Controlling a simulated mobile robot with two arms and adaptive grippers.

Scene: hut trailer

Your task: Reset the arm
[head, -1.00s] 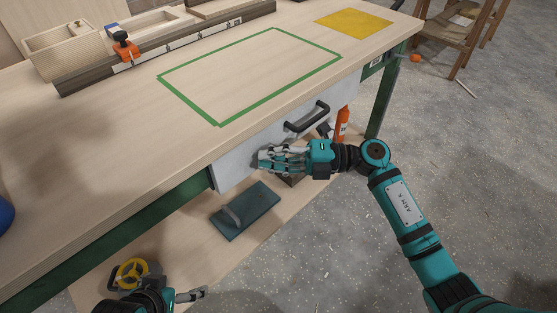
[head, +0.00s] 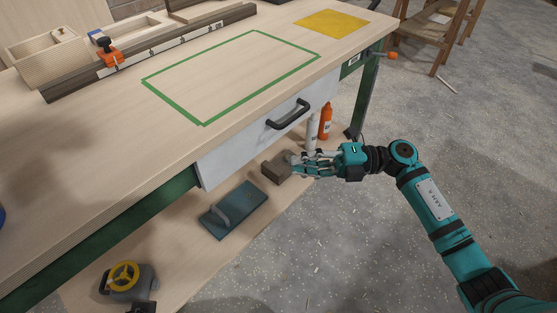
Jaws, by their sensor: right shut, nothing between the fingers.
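My right arm (head: 440,205) comes in from the lower right with its elbow bent. My right gripper (head: 296,166) points left, in front of and below the white drawer (head: 235,145) of the workbench. Its fingers are shut and empty, apart from the drawer's black handle (head: 288,115). In the picture, the fingertips overlap a brown block (head: 277,168) on the lower shelf; I see no grip on it.
The workbench top (head: 110,150) carries a green tape rectangle (head: 172,104), a yellow square (head: 331,22) and a fence with an orange clamp (head: 109,57). The lower shelf (head: 190,260) holds a teal float (head: 240,208), bottles (head: 325,122) and a yellow-handled tool (head: 124,275).

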